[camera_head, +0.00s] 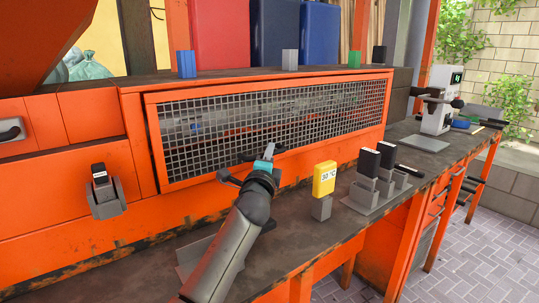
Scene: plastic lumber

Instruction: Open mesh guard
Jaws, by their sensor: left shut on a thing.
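The mesh guard (275,123) is a long orange frame with grey wire mesh on the front of the orange machine. It looks down or nearly so, with its lower rail close to the bench; a small gap cannot be ruled out. My left gripper (262,164) reaches up from the bottom of the view to the middle of the lower rail. It is shut on what looks like the guard's dark handle (229,177), largely hidden by the gripper. My right gripper is out of view.
A yellow "30 °C" block (324,178) stands on a grey post right of my left arm. Dark blocks (368,162) on grey stands are beyond it. Blue (186,64), grey and green blocks stand on the ledge above the guard. A white device (438,100) stands at the bench's far end.

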